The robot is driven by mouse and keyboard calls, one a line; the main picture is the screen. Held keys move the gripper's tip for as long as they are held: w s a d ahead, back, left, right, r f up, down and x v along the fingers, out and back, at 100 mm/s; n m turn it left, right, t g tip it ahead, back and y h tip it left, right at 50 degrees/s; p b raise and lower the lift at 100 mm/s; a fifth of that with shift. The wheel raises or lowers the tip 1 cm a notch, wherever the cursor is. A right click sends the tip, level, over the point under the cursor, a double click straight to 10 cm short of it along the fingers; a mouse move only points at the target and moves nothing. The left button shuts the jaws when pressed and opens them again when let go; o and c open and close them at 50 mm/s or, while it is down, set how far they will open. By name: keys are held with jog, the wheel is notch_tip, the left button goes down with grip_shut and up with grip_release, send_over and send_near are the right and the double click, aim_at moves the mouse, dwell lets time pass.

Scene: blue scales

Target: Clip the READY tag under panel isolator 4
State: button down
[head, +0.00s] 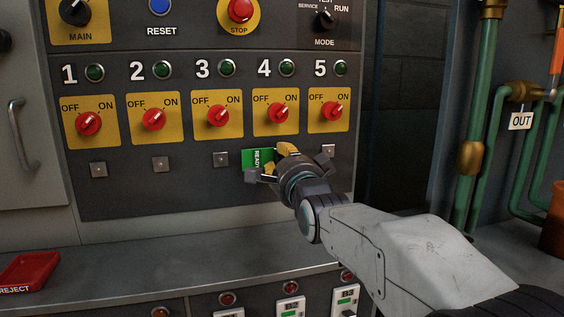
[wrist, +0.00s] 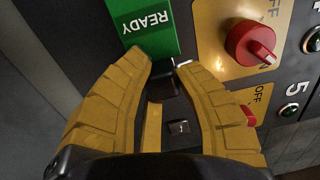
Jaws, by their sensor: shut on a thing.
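The green READY tag (head: 256,159) is in my gripper (head: 270,167), in front of the panel and below isolator 4 (head: 277,113). The wrist view shows the tag (wrist: 147,24) sticking out past the yellow fingers (wrist: 163,66), with a dark part between their tips. My gripper is shut on the tag. The red knob of isolator 4 (wrist: 250,42) lies to the right there. A bright metal edge (wrist: 184,63) shows by the right fingertip; the mount under isolator 4 is mostly hidden. I cannot tell whether the tag is seated on it.
Square metal mounts sit under isolator 3 (head: 221,160) and isolator 5 (head: 328,151), one on each side of my gripper. A grey ledge (head: 180,255) runs below the panel. A red REJECT tray (head: 30,270) stands at its left end.

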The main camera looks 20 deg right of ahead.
jog(key=shift+w, duration=0.55)
jog(key=c, duration=0.9)
grip_release()
jog(key=shift+s, duration=0.1)
jog(key=s, duration=1.1)
jog(key=shift+s+f, duration=0.25)
jog(key=shift+s, duration=0.15)
